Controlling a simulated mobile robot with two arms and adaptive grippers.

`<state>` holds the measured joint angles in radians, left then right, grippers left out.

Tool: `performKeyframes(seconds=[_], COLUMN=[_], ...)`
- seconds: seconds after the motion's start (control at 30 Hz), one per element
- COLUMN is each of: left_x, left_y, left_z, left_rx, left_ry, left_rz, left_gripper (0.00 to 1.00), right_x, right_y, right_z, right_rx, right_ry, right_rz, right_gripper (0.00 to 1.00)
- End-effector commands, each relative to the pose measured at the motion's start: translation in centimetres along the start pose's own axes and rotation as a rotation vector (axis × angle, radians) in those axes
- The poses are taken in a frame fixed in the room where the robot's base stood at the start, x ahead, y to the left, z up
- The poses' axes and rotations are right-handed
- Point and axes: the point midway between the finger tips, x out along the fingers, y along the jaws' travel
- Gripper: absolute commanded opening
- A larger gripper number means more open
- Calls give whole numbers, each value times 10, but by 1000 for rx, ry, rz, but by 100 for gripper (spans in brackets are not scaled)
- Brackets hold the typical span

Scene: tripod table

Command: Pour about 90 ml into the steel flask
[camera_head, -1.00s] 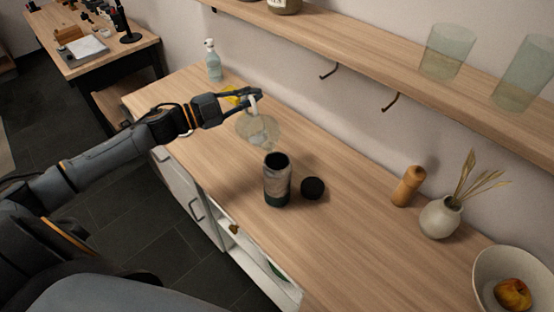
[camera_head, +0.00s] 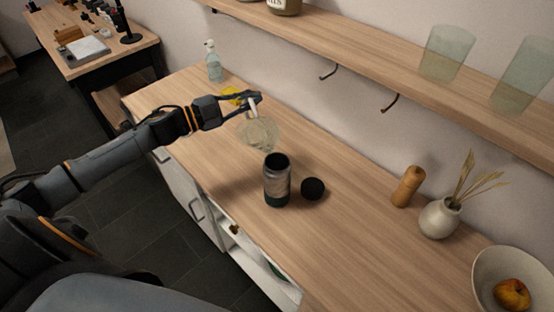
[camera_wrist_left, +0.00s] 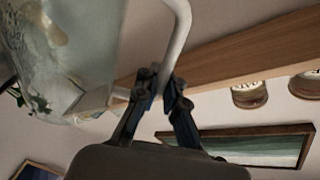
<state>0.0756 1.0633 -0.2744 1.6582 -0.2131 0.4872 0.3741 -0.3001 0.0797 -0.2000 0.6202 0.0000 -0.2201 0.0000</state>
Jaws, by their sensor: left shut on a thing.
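The steel flask (camera_head: 277,186) stands upright and open-topped on the wooden counter, its dark mouth facing up. A round black lid (camera_head: 312,188) lies beside it on the right. My left gripper (camera_head: 256,98) is shut on the pale handle of a clear glass jug (camera_head: 258,133). The jug is tilted, just behind and above the flask, with its lower end near the flask's mouth. In the left wrist view the jug (camera_wrist_left: 70,50) fills the upper left, and the fingers (camera_wrist_left: 160,98) grip its handle. I cannot tell whether liquid is flowing. My right gripper is not in view.
A spray bottle (camera_head: 214,62) and a yellow item (camera_head: 232,95) are behind my left gripper. A wooden mill (camera_head: 408,186), a vase (camera_head: 440,217) and a bowl (camera_head: 490,275) with an apple stand right. A shelf (camera_head: 370,55) with glasses hangs above.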

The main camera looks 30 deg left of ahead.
Motion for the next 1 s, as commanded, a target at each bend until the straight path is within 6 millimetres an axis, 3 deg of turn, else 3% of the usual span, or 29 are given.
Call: performKeyframes(seconds=[0.23, 0.7, 1.0], left_x=[2, -1, -6], left_y=[9, 20, 24], left_z=[31, 99, 130], left_rx=[-216, -581, -792], left_ry=[27, 45, 35], left_rz=[33, 105, 135], left_gripper=[0, 0, 0], right_x=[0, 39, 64], right_y=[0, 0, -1], right_z=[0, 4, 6], right_rx=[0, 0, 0], right_ry=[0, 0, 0], right_rz=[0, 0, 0], right_gripper=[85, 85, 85])
